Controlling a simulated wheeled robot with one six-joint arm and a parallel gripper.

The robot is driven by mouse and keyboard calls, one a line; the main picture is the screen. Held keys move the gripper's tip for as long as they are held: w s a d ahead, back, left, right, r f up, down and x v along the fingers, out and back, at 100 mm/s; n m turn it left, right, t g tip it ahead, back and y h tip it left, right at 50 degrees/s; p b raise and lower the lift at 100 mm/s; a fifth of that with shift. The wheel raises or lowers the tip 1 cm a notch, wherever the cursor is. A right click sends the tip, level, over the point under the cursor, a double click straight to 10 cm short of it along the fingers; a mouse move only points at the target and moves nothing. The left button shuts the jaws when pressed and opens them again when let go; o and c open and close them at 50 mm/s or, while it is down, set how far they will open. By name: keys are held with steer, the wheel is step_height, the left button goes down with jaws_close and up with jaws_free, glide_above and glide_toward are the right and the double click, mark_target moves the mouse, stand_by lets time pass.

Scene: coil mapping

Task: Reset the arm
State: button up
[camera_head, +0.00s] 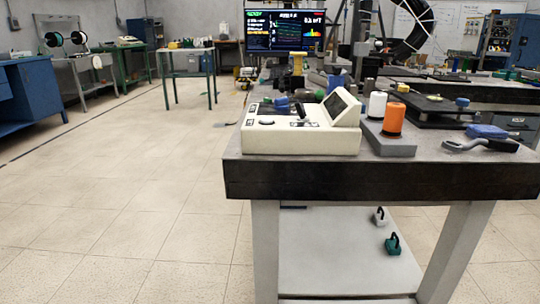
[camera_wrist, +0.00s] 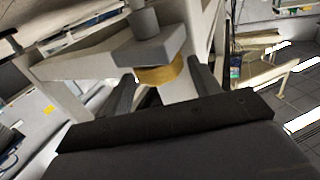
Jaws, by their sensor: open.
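My gripper (camera_wrist: 160,72) shows in the wrist view as a wide dark body along the bottom with two dark fingers standing apart. It is open. A yellow round band (camera_wrist: 158,76) under a grey block (camera_wrist: 150,48) appears between the fingers. I cannot tell how far it is from them, and I see no clear grip on it. My gripper and arm cannot be made out in the head view.
In the head view a dark-edged table (camera_head: 300,178) stands at the right. It holds a cream control box (camera_head: 300,142), an orange spool (camera_head: 393,119), a white spool (camera_head: 376,106) and a clamp-like tool (camera_head: 482,145). Two small weights lie on its lower shelf (camera_head: 335,250). The tiled floor (camera_head: 130,200) at left is clear.

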steer(key=p+v, duration=0.3)
steer(key=v, duration=0.8)
steer(key=b+x, duration=0.3)
steer(key=x, duration=0.8)
steer(key=shift+w+d+f, duration=0.1)
steer(key=shift+w+d, duration=0.05)
steer(key=shift+w, duration=0.05)
steer(key=shift+s+n+y, duration=0.2)
steer(key=shift+n+y, duration=0.1)
steer(key=shift+y, duration=0.1)
steer(key=shift+s+d+n+t+y, duration=0.15)
steer(key=shift+n+t+y, duration=0.1)
steer(key=shift+n+y, duration=0.55)
steer(key=shift+w+d+n+t+y, duration=0.1)
steer(key=shift+n+t+y, duration=0.3)
steer(key=shift+y, duration=0.65)
steer(key=shift+s+d+n+t+y, duration=0.1)
steer(key=shift+d+n+t+y, duration=0.05)
steer(key=shift+n+y, duration=0.7)
steer(key=shift+d+n+g+y, duration=0.2)
steer(key=shift+n+y, duration=0.6)
steer(key=shift+y, duration=0.65)
steer(key=shift+d+n+g+y, duration=0.1)
steer(key=shift+d+n+y, duration=0.1)
steer(key=shift+n+y, duration=0.9)
